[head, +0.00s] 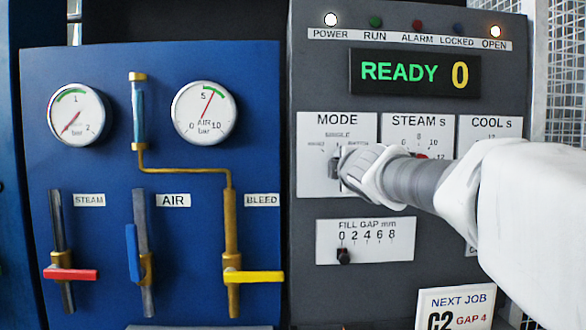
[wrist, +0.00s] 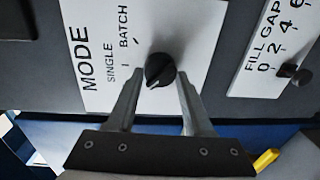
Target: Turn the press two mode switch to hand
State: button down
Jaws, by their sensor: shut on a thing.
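The MODE plate (head: 308,180) is on the grey press panel, and its dark switch knob is mostly hidden by my gripper in the head view. In the wrist view the round black knob (wrist: 160,69) stands between my fingertips. My gripper (wrist: 159,76) is shut on it, one finger on each side. The wrist view is turned sideways, with the SINGLE and BATCH labels readable at the knob's left and upper left. A faint pale mark shows at the knob's lower left, on the side away from BATCH. The hand label cannot be read clearly.
The STEAM dial plate (head: 393,124) and COOL plate (head: 490,127) sit right of MODE, partly behind my arm. The FILL GAP slider (head: 344,256) is below. The display (head: 415,73) reads READY 0. A blue panel with gauges and coloured valve handles is at left.

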jog(key=shift+c, duration=1.5)
grip_release()
jog(key=shift+s, duration=0.1)
jog(key=s+r+p, duration=0.1)
jog(key=s+p, duration=0.1)
jog(key=s, duration=1.5)
jog(key=shift+r+p, duration=0.15)
jog(key=shift+p, duration=0.25)
jog(key=shift+s, duration=0.1)
